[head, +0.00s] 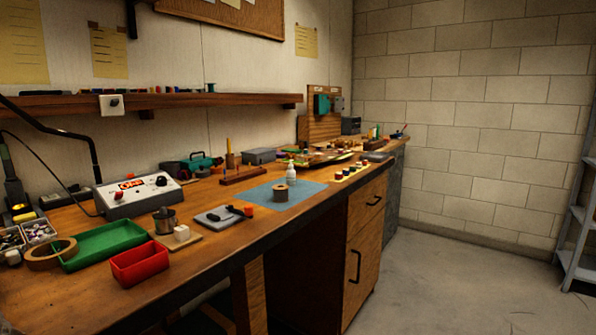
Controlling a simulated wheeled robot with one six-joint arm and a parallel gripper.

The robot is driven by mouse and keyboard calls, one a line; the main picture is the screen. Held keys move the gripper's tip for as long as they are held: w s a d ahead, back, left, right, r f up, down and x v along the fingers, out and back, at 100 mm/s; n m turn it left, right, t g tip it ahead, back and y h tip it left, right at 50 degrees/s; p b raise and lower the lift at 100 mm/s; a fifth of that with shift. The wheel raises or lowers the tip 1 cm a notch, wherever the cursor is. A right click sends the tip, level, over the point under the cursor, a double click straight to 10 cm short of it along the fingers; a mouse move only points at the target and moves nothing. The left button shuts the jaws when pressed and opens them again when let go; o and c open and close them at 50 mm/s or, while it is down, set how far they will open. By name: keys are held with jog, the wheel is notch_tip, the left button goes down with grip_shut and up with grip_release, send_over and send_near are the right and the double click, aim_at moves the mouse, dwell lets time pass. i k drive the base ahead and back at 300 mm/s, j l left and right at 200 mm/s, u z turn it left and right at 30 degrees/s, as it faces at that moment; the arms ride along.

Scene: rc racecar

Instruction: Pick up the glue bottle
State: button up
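A small white bottle (292,169), which looks like the glue bottle, stands upright on the wooden workbench (225,234). It is at the back of a blue mat (308,190), near the middle of the picture. A spool (280,192) stands in front of it and slightly left, apart or nearly so; the gap is too small to tell. The bottle's top is clear of other things. My gripper does not show in the head view.
A green tray (104,245), red bin (139,264) and grey control box (140,194) crowd the bench's left. Small jars (350,171) stand right of the mat. A shelf (150,103) runs above. The floor (455,285) at right is open, with a metal rack (578,225) at the edge.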

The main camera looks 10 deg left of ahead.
aim_at(291, 173)
jog(key=i+l+u, duration=0.1)
jog(key=i, duration=0.35)
jog(key=i+l+u, duration=0.1)
jog(key=i, duration=0.3)
jog(key=i+l+u, duration=0.1)
jog(key=i, duration=0.35)
jog(key=i+j, duration=0.6)
jog(key=i, duration=0.15)
jog(key=u, duration=0.05)
